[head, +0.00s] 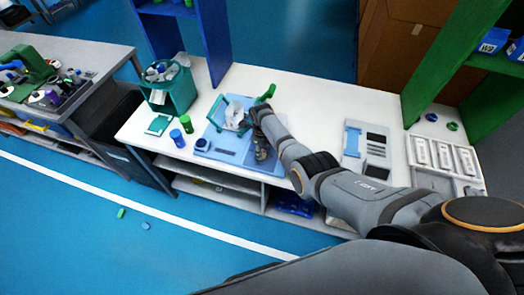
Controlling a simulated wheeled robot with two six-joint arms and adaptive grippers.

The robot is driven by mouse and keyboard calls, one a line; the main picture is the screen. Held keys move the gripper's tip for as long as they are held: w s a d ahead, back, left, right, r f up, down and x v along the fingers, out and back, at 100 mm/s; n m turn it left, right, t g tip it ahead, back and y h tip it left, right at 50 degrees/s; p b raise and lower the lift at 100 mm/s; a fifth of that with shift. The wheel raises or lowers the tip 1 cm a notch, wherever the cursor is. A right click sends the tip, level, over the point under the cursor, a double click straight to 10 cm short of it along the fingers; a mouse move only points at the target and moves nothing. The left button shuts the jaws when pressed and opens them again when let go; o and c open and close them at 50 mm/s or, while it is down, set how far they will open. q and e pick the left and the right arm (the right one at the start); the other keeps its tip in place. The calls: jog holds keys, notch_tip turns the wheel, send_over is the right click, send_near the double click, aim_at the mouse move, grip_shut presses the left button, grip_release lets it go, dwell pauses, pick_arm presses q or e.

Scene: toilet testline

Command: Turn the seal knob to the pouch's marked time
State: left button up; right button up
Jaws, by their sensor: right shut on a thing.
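The blue sealer (225,145) stands on the white bench, with a teal frame and a green-tipped lever (267,93) at its back. A whitish piece that looks like the pouch (234,114) stands in the frame; its marked time is too small to read. My right gripper (261,153) points down at the right part of the sealer. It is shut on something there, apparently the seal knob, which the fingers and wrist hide. The knob's setting cannot be seen. My left gripper is not in view.
Green and blue cylinders (177,138) stand left of the sealer, near a teal bin (172,88) of packets. A white tray of several pouches (440,158) lies at the right. Blue and green uprights rise at the bench's back. Small pieces lie on the floor.

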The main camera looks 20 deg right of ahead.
dwell(0.5)
jog(key=o, duration=1.2)
jog(key=shift+c, duration=0.2)
notch_tip(320, 180, up, 12)
